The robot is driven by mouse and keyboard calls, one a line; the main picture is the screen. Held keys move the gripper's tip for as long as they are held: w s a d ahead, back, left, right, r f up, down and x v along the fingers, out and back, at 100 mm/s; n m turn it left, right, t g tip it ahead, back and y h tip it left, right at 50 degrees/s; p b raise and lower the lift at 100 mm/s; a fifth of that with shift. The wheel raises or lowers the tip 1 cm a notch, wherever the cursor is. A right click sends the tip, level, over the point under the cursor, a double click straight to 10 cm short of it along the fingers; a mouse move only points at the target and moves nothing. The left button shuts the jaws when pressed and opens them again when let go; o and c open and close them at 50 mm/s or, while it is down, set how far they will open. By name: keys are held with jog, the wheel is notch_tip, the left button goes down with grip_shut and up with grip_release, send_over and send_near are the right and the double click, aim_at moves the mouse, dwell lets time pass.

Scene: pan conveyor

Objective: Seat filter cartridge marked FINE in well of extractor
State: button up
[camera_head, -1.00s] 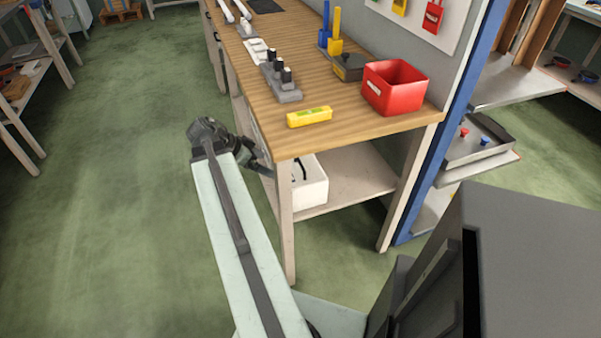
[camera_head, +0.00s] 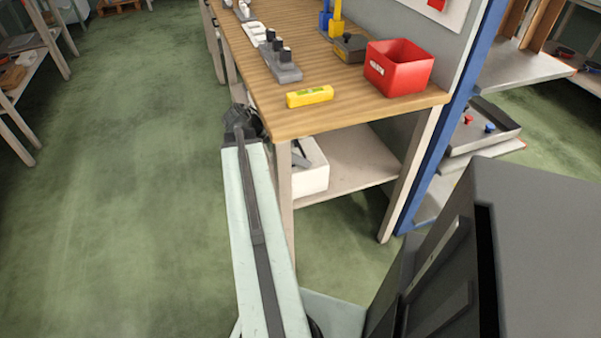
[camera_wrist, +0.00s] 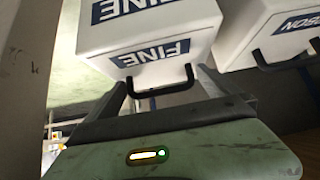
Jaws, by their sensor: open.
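The filter cartridge marked FINE (camera_wrist: 150,35) is a white box with blue labels, in the upper middle of the wrist view. Its black handle (camera_wrist: 155,91) faces my gripper (camera_wrist: 165,80). My gripper is open, with one finger on each side of the handle and no visible hold on it. In the head view, the end of my arm is low beside the workbench's left edge, and its fingers are hidden. A white box (camera_head: 312,180) on the shelf under the bench is partly visible there; its label cannot be read. I cannot make out the extractor.
A second white cartridge (camera_wrist: 268,22), its label partly cut off, stands close to the right in the wrist view. The workbench (camera_head: 345,106) carries a yellow level (camera_head: 310,96) and a red bin (camera_head: 398,72). The green floor (camera_head: 130,190) to the left is clear.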

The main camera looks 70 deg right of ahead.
jog(key=c, duration=1.8)
jog(key=shift+r, duration=0.15)
